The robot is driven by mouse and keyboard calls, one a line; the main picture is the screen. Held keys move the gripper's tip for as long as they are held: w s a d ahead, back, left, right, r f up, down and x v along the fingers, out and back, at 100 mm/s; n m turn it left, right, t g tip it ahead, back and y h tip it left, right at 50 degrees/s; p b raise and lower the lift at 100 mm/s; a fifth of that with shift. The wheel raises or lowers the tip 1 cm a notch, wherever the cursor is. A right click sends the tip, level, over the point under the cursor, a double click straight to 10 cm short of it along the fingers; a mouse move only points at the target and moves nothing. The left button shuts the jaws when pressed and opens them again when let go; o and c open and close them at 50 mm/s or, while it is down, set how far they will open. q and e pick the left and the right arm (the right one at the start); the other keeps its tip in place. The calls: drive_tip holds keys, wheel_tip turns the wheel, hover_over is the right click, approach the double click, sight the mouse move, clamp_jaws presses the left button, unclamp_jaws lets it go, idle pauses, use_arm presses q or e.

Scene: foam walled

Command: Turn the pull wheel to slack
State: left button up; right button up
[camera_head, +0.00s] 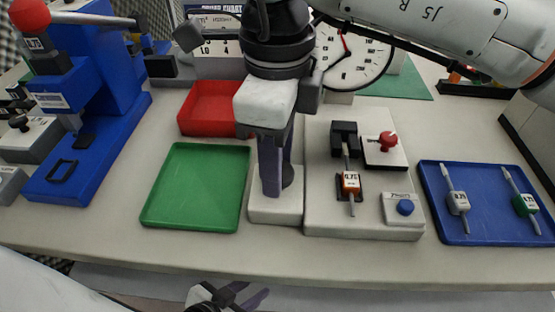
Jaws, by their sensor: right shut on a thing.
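My right gripper (276,178) reaches down from the top onto a pale block (274,210) left of the test fixture (325,218). Its fingers are shut on a small dark round part (288,176) on that block, which looks like the pull wheel. The fingers hide most of it, so its turn angle cannot be told.
A red knob (388,140) and a blue button (404,207) are on the fixture. A green tray (197,188) and red tray (208,108) are left, both empty. A blue tray (486,226) with two specimens is right. A gauge dial (365,68) and a blue press (108,80) stand behind.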

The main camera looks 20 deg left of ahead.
drive_tip(key=shift+r+n, duration=0.1)
drive_tip(key=shift+n, duration=1)
drive_tip(key=o, duration=1)
drive_tip(key=shift+o, duration=0.2)
wheel_tip(320, 180, up, 10)
drive_tip(key=p, duration=0.1)
drive_tip(key=shift+r, duration=0.1)
